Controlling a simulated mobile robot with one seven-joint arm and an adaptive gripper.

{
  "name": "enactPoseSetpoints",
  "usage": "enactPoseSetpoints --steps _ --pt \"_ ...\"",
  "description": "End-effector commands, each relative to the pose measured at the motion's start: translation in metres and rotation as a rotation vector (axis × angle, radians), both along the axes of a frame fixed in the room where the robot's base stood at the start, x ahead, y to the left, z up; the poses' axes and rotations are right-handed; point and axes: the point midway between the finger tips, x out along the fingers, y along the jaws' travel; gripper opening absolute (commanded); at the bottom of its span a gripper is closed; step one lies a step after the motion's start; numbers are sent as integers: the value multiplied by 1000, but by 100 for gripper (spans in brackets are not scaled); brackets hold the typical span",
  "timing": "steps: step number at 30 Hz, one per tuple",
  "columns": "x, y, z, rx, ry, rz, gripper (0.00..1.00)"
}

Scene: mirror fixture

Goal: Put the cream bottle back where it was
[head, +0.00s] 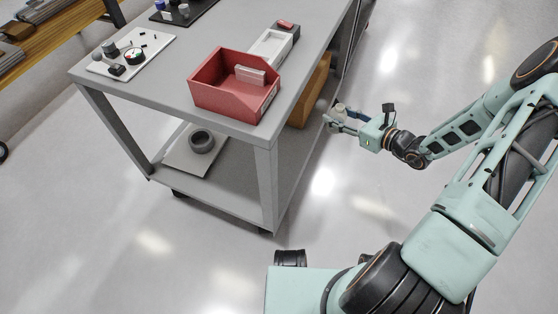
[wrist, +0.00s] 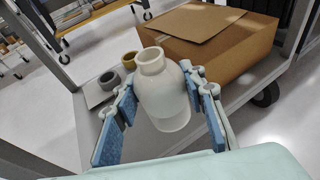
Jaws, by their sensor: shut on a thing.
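The cream bottle (wrist: 163,95) is upright between the two blue-padded fingers of my gripper (wrist: 160,112) in the wrist view. My gripper is shut on it. In the head view my gripper (head: 335,118) is beside the right side of the grey cart, below its top, and the bottle (head: 341,109) shows only small there. Beyond the bottle in the wrist view is the cart's lower shelf (wrist: 235,100), with a cardboard box (wrist: 205,45) on it. I cannot tell whether the bottle touches the shelf.
The cart top (head: 180,82) carries a red bin (head: 215,98), a white tray (head: 268,48) and a white board (head: 110,68) with small parts. On the lower shelf, a dark roll (head: 201,141) lies left of the box. A cart leg (head: 266,190) stands near my arm. The floor to the right is clear.

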Motion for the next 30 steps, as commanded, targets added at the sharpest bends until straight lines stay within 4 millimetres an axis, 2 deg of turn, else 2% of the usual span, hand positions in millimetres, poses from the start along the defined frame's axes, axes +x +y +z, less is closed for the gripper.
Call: enactPoseSetpoints --steps 7,15,23,26,30 --pt "2 16 -56 7 5 -74 7" --pt "-9 36 -112 4 3 -131 7" --pt "-15 48 -136 2 -2 -150 7" --pt "-12 62 -145 3 -1 -149 7" --pt "-4 94 -160 4 -1 -148 7"
